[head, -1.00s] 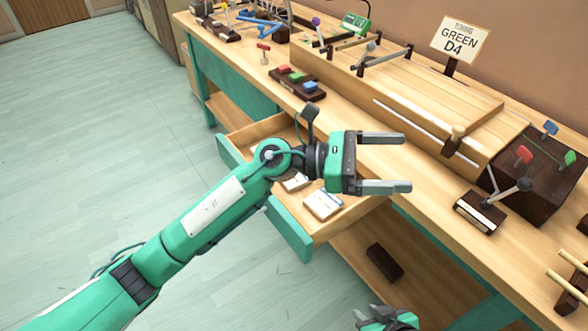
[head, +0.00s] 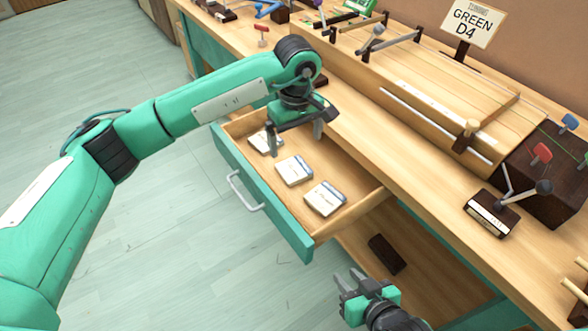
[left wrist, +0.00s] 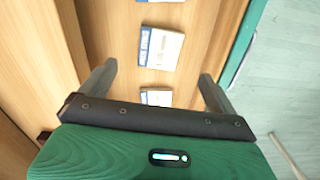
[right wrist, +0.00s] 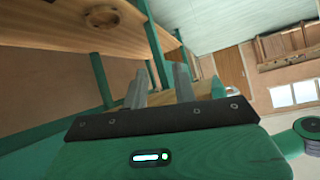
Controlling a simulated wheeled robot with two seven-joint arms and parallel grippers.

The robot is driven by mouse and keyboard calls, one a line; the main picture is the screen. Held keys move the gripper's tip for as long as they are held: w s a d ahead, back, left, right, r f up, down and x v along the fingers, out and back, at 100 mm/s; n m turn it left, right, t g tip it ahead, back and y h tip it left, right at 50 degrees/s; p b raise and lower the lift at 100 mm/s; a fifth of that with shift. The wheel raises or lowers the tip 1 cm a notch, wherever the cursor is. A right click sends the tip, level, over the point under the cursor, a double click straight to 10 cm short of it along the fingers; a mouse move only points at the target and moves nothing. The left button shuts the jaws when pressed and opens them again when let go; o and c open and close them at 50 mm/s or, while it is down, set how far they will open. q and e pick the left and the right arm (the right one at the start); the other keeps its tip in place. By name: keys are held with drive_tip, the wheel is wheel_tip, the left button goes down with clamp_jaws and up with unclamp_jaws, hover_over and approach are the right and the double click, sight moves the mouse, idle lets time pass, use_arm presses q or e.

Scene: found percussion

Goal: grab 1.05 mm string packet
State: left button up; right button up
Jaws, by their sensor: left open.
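Three small white-and-blue packets lie in a row in the open drawer: a far one (head: 263,143), a middle one (head: 294,170) and a near one (head: 325,198). Their print is too small to read, so I cannot tell which is the 1.05 mm one. My left gripper (head: 295,140) is open and empty, pointing down over the far end of the drawer. In the left wrist view one packet (left wrist: 157,97) shows between the fingers, partly hidden by the gripper body, and another (left wrist: 160,48) lies beyond. My right gripper (head: 350,280) is empty, fingers slightly apart, below and right of the drawer.
The drawer's green front (head: 260,195) and its walls surround the packets. The wooden bench top (head: 400,165) lies right of the drawer. It bears a dark stand (head: 491,212) and a "GREEN D4" sign (head: 472,20). A dark block (head: 386,254) sits on the lower shelf.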

use_arm(q)
hover_over(294, 168)
drive_tip(key=f, duration=0.4)
drive_tip(key=shift+s+d+f, duration=0.2)
drive_tip(key=shift+s+f, duration=0.1)
drive_tip(key=shift+s, duration=0.05)
drive_tip(key=f, duration=0.3)
drive_tip(key=f+b, duration=0.1)
drive_tip(key=f, duration=0.1)
drive_tip(key=shift+w+a+f, duration=0.1)
drive_tip(key=shift+w+a, duration=0.1)
drive_tip(key=shift+w, duration=0.15)
use_arm(e)
drive_tip(key=shift+w+a+r+t+y, duration=0.1)
drive_tip(key=shift+a+t+y, duration=0.1)
drive_tip(key=shift+a+t, duration=0.25)
drive_tip(key=shift+w+a+r+t+y, duration=0.1)
drive_tip(key=shift+a+t+y, duration=0.15)
drive_tip(key=shift+a, duration=0.25)
use_arm(q)
drive_tip(key=c, duration=1)
drive_tip(key=shift+c, duration=0.2)
use_arm(e)
drive_tip(key=shift+f, duration=0.1)
